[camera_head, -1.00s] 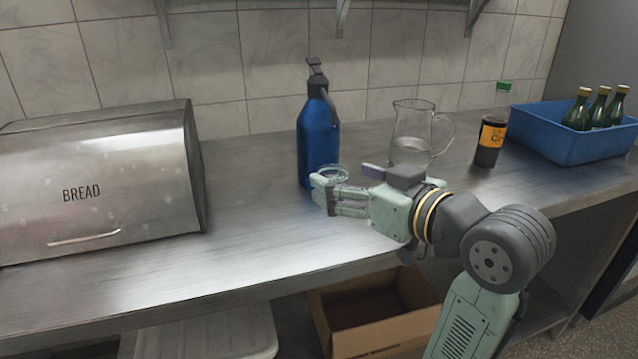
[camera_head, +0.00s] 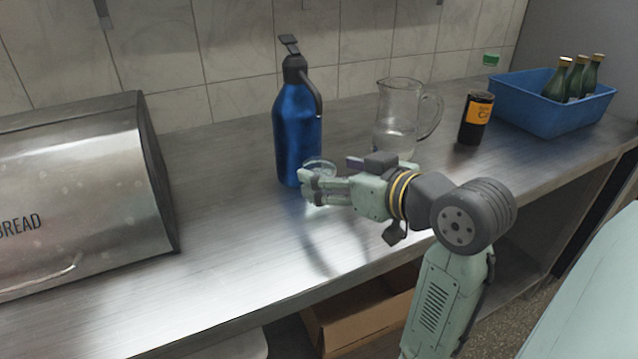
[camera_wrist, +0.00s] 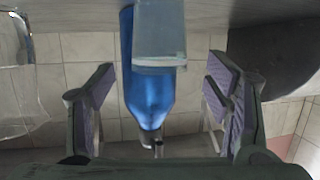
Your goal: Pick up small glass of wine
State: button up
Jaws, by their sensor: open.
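A small clear glass (camera_head: 319,166) stands on the steel counter, in front of a blue pump bottle. In the head view its rim shows just above my gripper (camera_head: 308,186), whose fingers hide most of the rest. The wrist view shows the scene upside down. There the glass (camera_wrist: 160,40) is centred at the top, in line with the gap between the two purple-padded fingers. My gripper (camera_wrist: 160,92) is open, with a finger to each side of the glass and clear space between. I cannot make out any wine colour in the glass.
The blue pump bottle (camera_head: 297,130) stands close behind the glass. A steel bread box (camera_head: 75,195) is at left. The front counter is clear.

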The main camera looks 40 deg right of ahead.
aim_at(310, 164)
jog(key=x, duration=0.2)
jog(key=p+x, duration=0.1)
jog(key=x, duration=0.1)
jog(key=shift+w+r, duration=0.2)
jog(key=shift+c, duration=0.3)
jog(key=c, duration=1.4)
